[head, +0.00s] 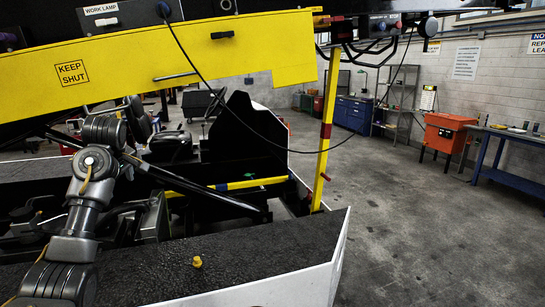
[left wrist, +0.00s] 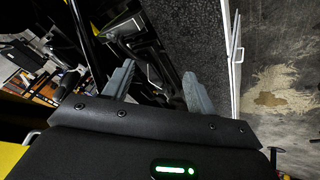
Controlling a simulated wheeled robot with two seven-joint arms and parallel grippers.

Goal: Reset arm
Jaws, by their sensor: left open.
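My left arm comes up from the lower left of the head view, over the loader's dark deck (head: 225,255). Its upper end lies just under the yellow beam marked KEEP SHUT (head: 200,62), where the gripper is hard to make out against dark parts. In the left wrist view, my left gripper (left wrist: 157,85) has its two grey fingers spread apart. Nothing shows between them but dark machine parts behind. My right gripper is in neither view.
A yellow upright post (head: 325,130) stands right of the beam, with a black cable hanging near it. A seat (head: 170,145) sits behind my arm. A small yellow knob (head: 197,262) is on the deck. The concrete floor (head: 420,220) at right is clear.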

